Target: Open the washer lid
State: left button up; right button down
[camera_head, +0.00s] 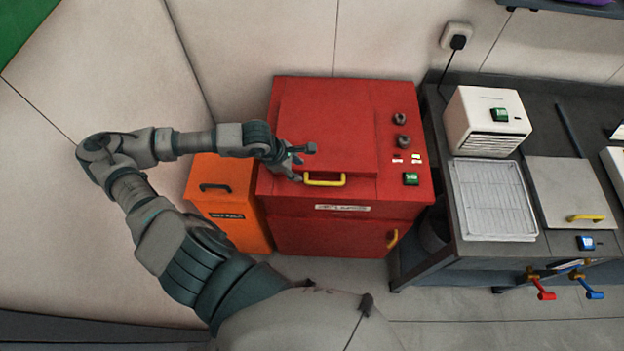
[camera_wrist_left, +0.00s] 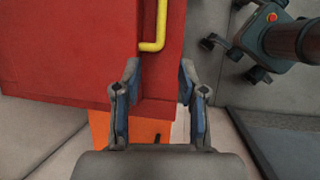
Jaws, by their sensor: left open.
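The red washer (camera_head: 401,222) stands against the wall, and its flat top lid (camera_head: 325,120) looks closed. A yellow bar handle (camera_head: 325,181) is at the lid's front edge, and it also shows in the left wrist view (camera_wrist_left: 160,30). My left gripper (camera_head: 302,163) is open and empty over the left front part of the lid, just left of the handle. In the left wrist view my gripper (camera_wrist_left: 158,82) has its fingers spread, with the handle ahead of them and not between them. My right gripper is not in view.
An orange bin (camera_head: 225,195) stands left of the washer. Knobs (camera_head: 401,141) and a green switch (camera_head: 411,178) sit right of the lid. A dark bench (camera_head: 447,150) to the right holds a white box (camera_head: 488,122) and a wire-rack tray (camera_head: 493,198).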

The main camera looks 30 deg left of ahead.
aim_at(314, 182)
pick_arm(q)
jog(key=p+x, duration=0.1)
jog(key=x, duration=1)
jog(key=shift+w+d+f, duration=0.1)
jog(key=shift+f, duration=0.3)
grip_shut()
